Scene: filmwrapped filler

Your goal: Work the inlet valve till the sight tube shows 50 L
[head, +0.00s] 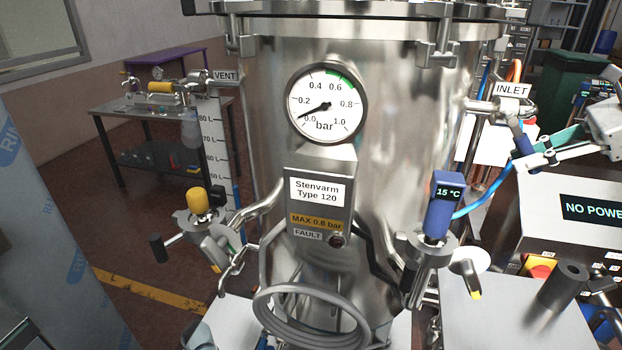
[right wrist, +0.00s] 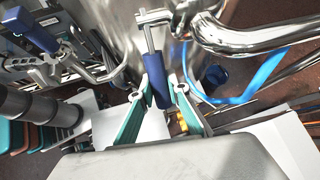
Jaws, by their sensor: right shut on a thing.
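The inlet valve's blue lever handle (head: 519,135) hangs from the pipe under the INLET label (head: 513,90), on the tank's right. My right gripper (head: 532,153) is shut on this handle. In the right wrist view the blue handle (right wrist: 157,88) sits between the teal fingers of my right gripper (right wrist: 163,95). The sight tube (head: 236,205) stands at the tank's left, beside a scale strip marked 50 L to 80 L. Blue liquid in it tops out near the 50 L mark; the exact reading is too small to tell. My left gripper is out of view.
The steel tank (head: 400,110) fills the middle, with a pressure gauge (head: 327,104) near 0 bar. A blue sensor head (head: 438,205) reads 15 °C. A blue hose (head: 482,202) runs close below the inlet. A grey cabinet (head: 560,205) stands at the right.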

